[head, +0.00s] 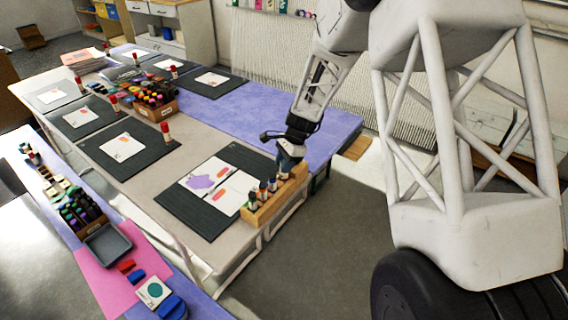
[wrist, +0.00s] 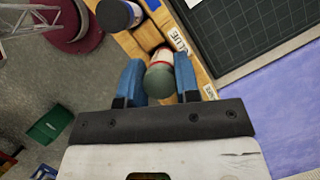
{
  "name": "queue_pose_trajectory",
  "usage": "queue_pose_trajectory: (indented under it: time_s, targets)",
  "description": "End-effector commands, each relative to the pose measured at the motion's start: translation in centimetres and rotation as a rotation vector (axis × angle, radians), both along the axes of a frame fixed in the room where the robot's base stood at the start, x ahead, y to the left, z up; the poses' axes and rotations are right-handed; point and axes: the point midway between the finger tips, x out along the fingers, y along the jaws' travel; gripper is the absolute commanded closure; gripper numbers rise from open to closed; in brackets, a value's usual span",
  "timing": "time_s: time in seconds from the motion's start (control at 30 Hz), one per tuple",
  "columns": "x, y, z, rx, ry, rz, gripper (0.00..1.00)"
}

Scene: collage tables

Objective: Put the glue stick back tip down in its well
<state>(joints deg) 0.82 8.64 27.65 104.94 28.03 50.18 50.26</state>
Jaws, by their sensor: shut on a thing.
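My gripper (wrist: 159,76) has its blue fingers on either side of the glue stick (wrist: 160,82). The glue stick shows a green rounded end toward the wrist camera, with white and red parts beyond it. It overlaps the wooden rack (wrist: 199,75) beside a label reading GLUE. Its lower end is hidden, so I cannot tell whether it is inside a well. In the head view my gripper (head: 289,155) is at the far right end of the rack (head: 262,214), and the glue stick is not clear there.
A dark mat (head: 185,212) with picture cards lies left of the rack. The table edge and open floor (head: 330,245) are to its right.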

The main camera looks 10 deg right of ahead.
Motion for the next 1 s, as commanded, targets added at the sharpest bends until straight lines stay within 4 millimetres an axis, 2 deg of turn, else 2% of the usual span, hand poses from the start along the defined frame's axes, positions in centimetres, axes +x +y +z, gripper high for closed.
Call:
queue_pose_trajectory:
  time_s: [1.0]
  targets:
    - [0.0,0.0,-1.0,0.0,0.0,0.0,0.91]
